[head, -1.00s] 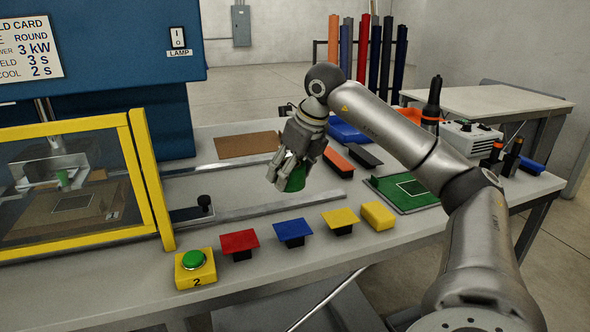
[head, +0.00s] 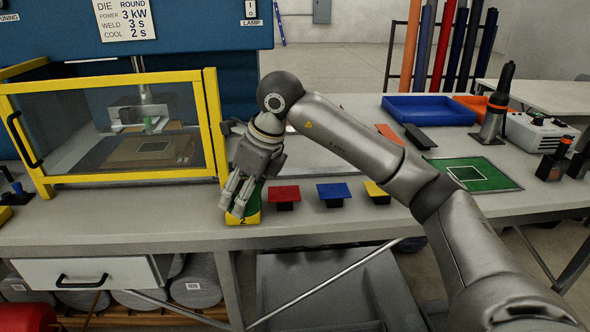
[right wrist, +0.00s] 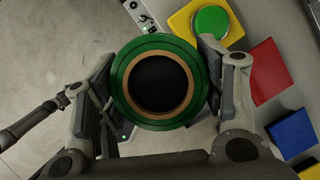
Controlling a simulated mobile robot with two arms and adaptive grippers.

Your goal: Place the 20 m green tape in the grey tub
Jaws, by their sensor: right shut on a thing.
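I cannot make out the 20 m marking. My left gripper is out of view.
The yellow button box (head: 243,219) stands beside red (head: 284,194), blue (head: 334,192) and yellow (head: 376,190) plates on the bench front. A yellow-framed welder guard (head: 212,125) is left. A blue tray (head: 430,108) stands at the back. A white drawer (head: 85,273) is below.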

